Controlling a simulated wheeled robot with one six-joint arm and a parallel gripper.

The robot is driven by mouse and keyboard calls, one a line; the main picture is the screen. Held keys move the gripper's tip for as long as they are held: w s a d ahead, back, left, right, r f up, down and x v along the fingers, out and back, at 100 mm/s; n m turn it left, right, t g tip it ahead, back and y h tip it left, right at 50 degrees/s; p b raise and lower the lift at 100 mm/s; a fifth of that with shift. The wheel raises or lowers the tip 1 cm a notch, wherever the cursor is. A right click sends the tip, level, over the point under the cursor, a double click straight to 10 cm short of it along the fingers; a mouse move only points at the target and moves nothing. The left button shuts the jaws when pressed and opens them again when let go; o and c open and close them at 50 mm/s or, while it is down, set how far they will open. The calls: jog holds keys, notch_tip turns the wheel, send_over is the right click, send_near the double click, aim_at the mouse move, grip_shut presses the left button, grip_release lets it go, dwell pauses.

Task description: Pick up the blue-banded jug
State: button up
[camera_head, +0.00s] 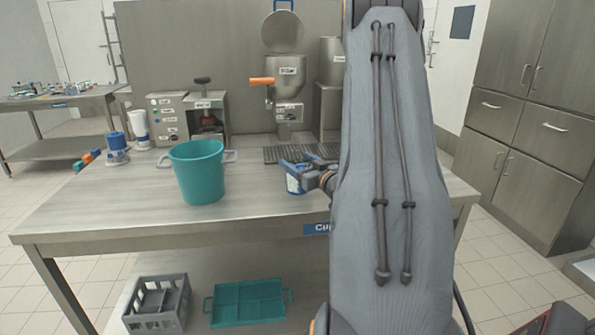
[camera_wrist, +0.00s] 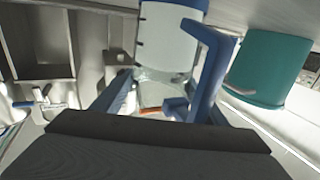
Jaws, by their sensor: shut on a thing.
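The blue-banded jug (camera_head: 294,185) is at the front part of the worktop, partly hidden behind my gripper (camera_head: 300,168) and arm. In the wrist view the jug (camera_wrist: 168,40) is a white body with a blue band, and blue parts show at its right side. My gripper is shut on the jug, with its fingers around the body. Whether the jug's base touches the table cannot be told.
A teal bucket (camera_head: 198,172) stands left of the jug. Behind are a dispenser (camera_head: 287,90), a drip grate (camera_head: 285,154) and a boxy machine (camera_head: 170,118). A blue-and-white container (camera_head: 116,150) stands at the left. The front-left worktop (camera_head: 110,205) is clear.

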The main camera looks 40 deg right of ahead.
jog(key=shift+r, duration=0.1)
jog(key=shift+r+b, duration=0.5)
jog(key=shift+r, duration=4.45)
jog(key=shift+a, duration=0.1)
